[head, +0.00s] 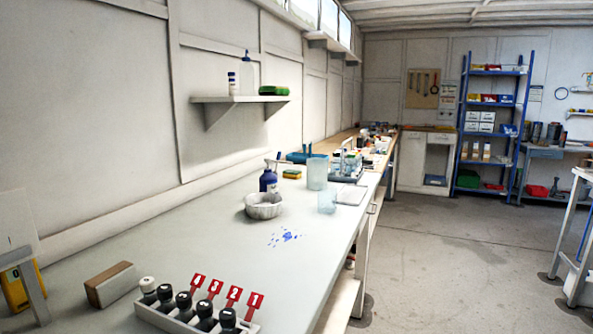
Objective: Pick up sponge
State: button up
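A small yellow sponge with a darker green layer (292,174) lies on the long grey-white bench (190,225), toward its far part and near the wall. It is beyond a dark blue bottle (268,181) and left of a pale translucent beaker (317,174). A green pad-like item (273,91) sits on the wall shelf; I cannot tell if it is also a sponge. My gripper is not in view.
A whitish bowl (263,205), a second beaker (327,201) and blue specks (284,238) are on the bench. A rack of dark-capped bottles with red numbered tags (198,312) and a brown-and-white block (111,284) are near. Floor right of the bench (440,265) is clear.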

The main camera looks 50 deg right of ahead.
aim_at(289, 173)
jog(key=i+l, duration=0.2)
jog(key=l, duration=0.2)
jog(key=i+l+z, duration=0.15)
jog(key=l, duration=0.3)
jog(key=i+l, duration=0.2)
jog(key=l, duration=0.2)
jog(key=i+l+z, duration=0.15)
jog(key=l, duration=0.2)
jog(key=i+l, duration=0.3)
jog(key=l+z, duration=0.05)
jog(key=l, duration=0.05)
